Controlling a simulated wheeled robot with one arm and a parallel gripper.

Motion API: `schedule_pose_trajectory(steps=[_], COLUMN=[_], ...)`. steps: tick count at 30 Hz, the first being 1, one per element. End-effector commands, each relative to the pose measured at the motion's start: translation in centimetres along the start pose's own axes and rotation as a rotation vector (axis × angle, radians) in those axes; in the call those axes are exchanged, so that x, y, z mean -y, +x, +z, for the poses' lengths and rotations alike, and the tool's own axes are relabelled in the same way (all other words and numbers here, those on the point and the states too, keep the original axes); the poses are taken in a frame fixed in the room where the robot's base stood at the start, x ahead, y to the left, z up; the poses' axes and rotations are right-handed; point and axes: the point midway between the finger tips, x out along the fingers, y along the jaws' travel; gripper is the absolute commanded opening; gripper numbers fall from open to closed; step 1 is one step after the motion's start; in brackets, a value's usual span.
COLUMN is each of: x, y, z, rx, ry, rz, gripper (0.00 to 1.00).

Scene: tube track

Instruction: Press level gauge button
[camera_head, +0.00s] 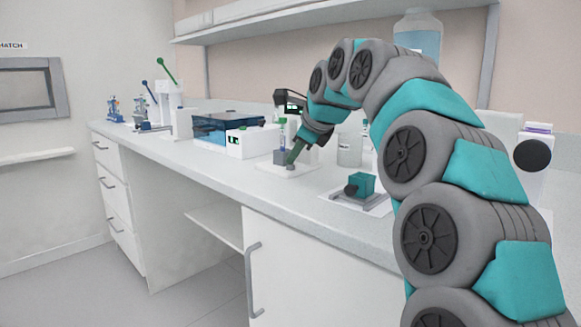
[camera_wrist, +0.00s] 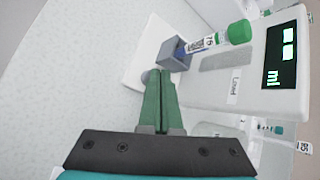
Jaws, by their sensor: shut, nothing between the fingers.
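The level gauge (camera_wrist: 237,75) is a white device with a dark display showing green characters and "ml". It stands on a white base plate (camera_wrist: 148,45). A grey block on the plate holds a tube (camera_wrist: 215,41) with a green cap. A round grey button (camera_wrist: 149,76) sits on the plate, partly hidden behind the fingertips. My gripper (camera_wrist: 158,72) is shut and empty, its green fingers at or just above the button; I cannot tell if they touch. In the head view my gripper (camera_head: 291,161) points down at the gauge's base plate (camera_head: 277,170).
A blue tank (camera_head: 222,128) and a white box (camera_head: 252,142) stand left of the gauge. A teal block device (camera_head: 362,184) lies to the right on a white plate. Glass bottles (camera_head: 349,149) stand behind. The counter's front strip is clear.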

Motion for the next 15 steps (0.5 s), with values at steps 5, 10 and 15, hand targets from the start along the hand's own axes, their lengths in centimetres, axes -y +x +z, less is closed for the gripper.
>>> schedule_pose_trajectory(steps=[5, 10, 15], x=[-0.11, -0.21, -0.29], y=[0.15, 0.29, 0.40], z=[-0.13, -0.24, -0.33], rx=[0.000, -0.001, -0.001], ry=[0.000, 0.000, 0.000], rz=[0.000, 0.000, 0.001], gripper=[0.00, 0.00, 0.00])
